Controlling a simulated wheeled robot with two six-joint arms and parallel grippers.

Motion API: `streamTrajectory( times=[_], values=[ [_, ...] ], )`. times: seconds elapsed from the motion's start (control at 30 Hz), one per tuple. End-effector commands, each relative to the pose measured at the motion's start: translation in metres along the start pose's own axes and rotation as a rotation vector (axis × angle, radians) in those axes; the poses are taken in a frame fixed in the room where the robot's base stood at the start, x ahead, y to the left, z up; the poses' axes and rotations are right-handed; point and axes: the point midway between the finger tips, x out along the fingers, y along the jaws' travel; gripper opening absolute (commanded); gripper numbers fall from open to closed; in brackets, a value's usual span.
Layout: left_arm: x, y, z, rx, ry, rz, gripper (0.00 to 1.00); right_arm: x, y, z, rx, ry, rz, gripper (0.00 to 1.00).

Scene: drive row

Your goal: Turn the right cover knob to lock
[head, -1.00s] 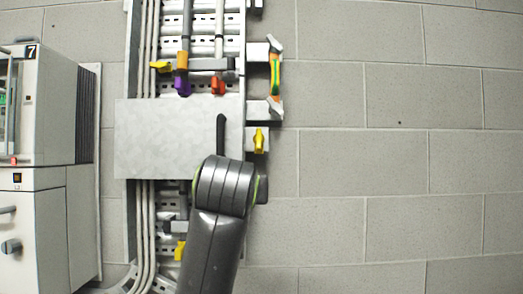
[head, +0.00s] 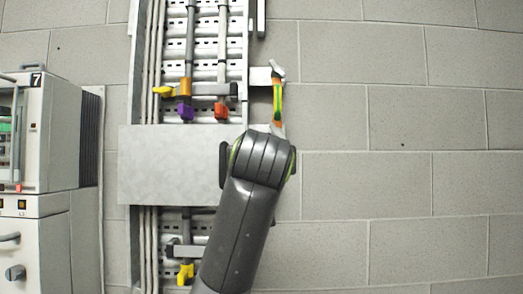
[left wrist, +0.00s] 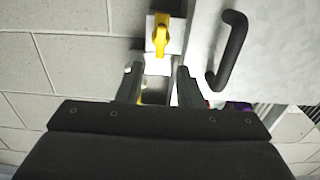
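The yellow right cover knob (left wrist: 160,38) sits on a pale bracket beside the grey cover (left wrist: 275,50) in the left wrist view. My left gripper (left wrist: 158,72) is open, with its two fingers apart and nothing visibly held. The knob shows just beyond the fingertips, roughly in line with the gap; whether they touch is not clear. The cover's black handle (left wrist: 230,50) is to the right of the fingers. In the head view the cover (head: 165,165) is flat across the rail, and my left arm hides the knob and the gripper. My right gripper is not in view.
Above the cover are a yellow lever (head: 165,92), a purple plug (head: 185,112) and a red-orange plug (head: 221,112). A green-yellow strap (head: 277,103) is above my arm. Another yellow knob (head: 185,271) is below. A white cabinet (head: 40,150) stands left; bare block wall is right.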

Motion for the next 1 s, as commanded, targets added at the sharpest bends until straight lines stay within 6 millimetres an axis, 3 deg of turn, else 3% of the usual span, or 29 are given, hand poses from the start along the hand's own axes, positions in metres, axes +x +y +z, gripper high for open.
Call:
streamTrajectory(
  times=[0.1,0.3,0.5,0.8,1.0],
  values=[
    [0.027,-0.001,-0.004,0.002,-0.005,-0.001,0.34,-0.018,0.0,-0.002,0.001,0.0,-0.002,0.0],
    [0.058,-0.001,-0.003,0.001,-0.002,-0.001,0.34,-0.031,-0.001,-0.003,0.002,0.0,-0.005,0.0],
    [0.071,0.0,-0.001,0.001,-0.001,0.0,0.34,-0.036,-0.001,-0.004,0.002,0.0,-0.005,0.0],
    [0.072,0.0,0.001,0.0,0.0,0.0,0.34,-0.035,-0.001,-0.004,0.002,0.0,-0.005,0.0],
    [0.072,0.0,0.0,0.0,0.001,0.0,0.09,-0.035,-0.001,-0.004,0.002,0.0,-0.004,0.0]
  ],
)
